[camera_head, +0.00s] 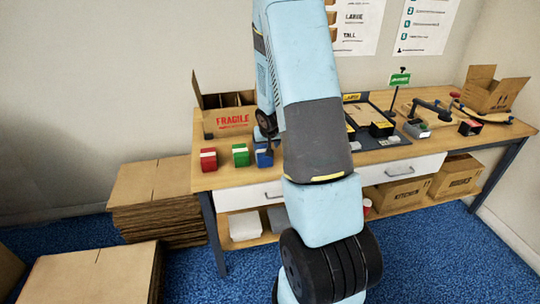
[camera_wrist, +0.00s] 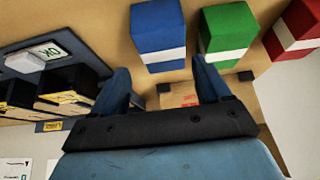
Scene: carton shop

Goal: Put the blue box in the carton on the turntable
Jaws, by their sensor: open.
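The blue box (camera_head: 264,159) with a white band stands at the front of the table, rightmost in a row of three boxes and partly covered by my arm. In the wrist view the blue box (camera_wrist: 158,38) lies just beyond my gripper (camera_wrist: 161,68), whose fingers are apart with nothing between them. The FRAGILE carton (camera_head: 231,121), open on top with dividers inside, stands behind the row of boxes. Part of the carton (camera_wrist: 180,98) shows between my fingers in the wrist view. I cannot make out a turntable under it.
A green box (camera_head: 240,155) stands left of the blue box, and a red box (camera_head: 208,160) farther left. A dark tray (camera_head: 370,118) with black boxes lies right of my arm. Another open carton (camera_head: 490,92) is at the far right. Flat cardboard (camera_head: 155,195) is stacked left of the table.

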